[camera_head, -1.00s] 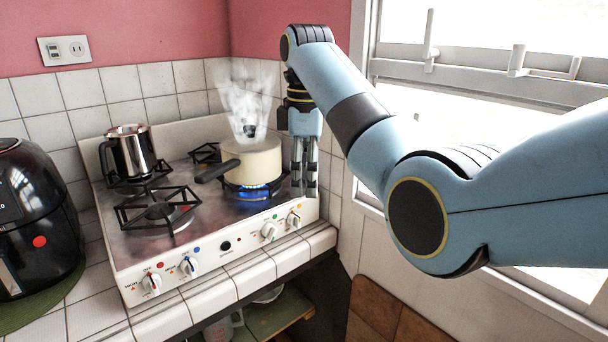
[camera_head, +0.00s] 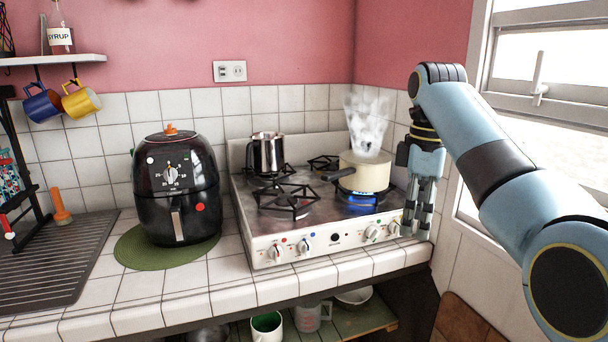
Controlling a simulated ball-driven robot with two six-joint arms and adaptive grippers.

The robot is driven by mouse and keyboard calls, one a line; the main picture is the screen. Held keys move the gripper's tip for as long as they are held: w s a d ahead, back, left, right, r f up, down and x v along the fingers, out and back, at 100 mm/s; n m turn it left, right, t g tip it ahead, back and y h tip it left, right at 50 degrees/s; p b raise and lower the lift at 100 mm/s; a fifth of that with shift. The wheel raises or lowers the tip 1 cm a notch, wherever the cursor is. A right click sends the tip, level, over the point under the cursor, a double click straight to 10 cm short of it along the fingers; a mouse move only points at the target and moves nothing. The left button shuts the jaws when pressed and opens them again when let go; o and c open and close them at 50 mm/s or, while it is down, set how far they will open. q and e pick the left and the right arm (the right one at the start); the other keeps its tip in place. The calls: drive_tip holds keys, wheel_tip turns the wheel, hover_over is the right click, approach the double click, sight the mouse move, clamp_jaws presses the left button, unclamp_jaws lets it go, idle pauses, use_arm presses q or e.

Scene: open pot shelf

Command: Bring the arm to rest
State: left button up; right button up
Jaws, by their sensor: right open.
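My right arm comes in from the right. Its gripper (camera_head: 418,222) points down at the right front corner of the stove (camera_head: 262,246), beside the knobs. The gripper is open, with nothing seen between its fingers. Whether the fingers touch the stove I cannot tell. A cream pot (camera_head: 366,172) with a dark handle stands on the right burner, over a blue flame, with steam rising above it. The pot is to the left of the gripper, and the two look apart. My left gripper is not in view.
A black air fryer (camera_head: 176,195) stands on a green mat (camera_head: 135,250) left of the stove. A steel pitcher (camera_head: 267,155) is on the back left burner. Mugs (camera_head: 80,100) hang under a shelf at the left. A window (camera_head: 545,110) is at the right. Cups stand on the lower shelf (camera_head: 365,322).

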drive_tip(key=s+d+f+m+g+b, duration=0.15)
drive_tip(key=s+f+b, duration=0.25)
drive_tip(key=s+f, duration=0.9)
drive_tip(key=s+d+f+g+b, duration=0.3)
drive_tip(key=s+f, duration=0.5)
drive_tip(key=f, duration=1)
drive_tip(key=s+d+f+m+g+b, duration=0.1)
drive_tip(key=s+f+b, duration=0.3)
drive_tip(key=s+f, duration=0.9)
drive_tip(key=s+d+f+m+t+h+b, duration=0.1)
drive_tip(key=s+d+f+m+b, duration=0.25)
drive_tip(key=s+f, duration=1.05)
drive_tip(key=s+d+f+m+t+b, duration=0.1)
drive_tip(key=s+d+f+m+b, duration=0.2)
drive_tip(key=s+f, duration=1.05)
use_arm(q)
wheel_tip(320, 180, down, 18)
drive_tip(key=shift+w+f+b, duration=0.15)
drive_tip(key=shift+b, duration=0.25)
use_arm(e)
drive_tip(key=w+m+t, duration=0.2)
drive_tip(key=w+t, duration=0.1)
drive_tip(key=w+a+m+t, duration=0.1)
drive_tip(key=shift+w+f+m+t, duration=0.25)
drive_tip(key=shift+m, duration=0.15)
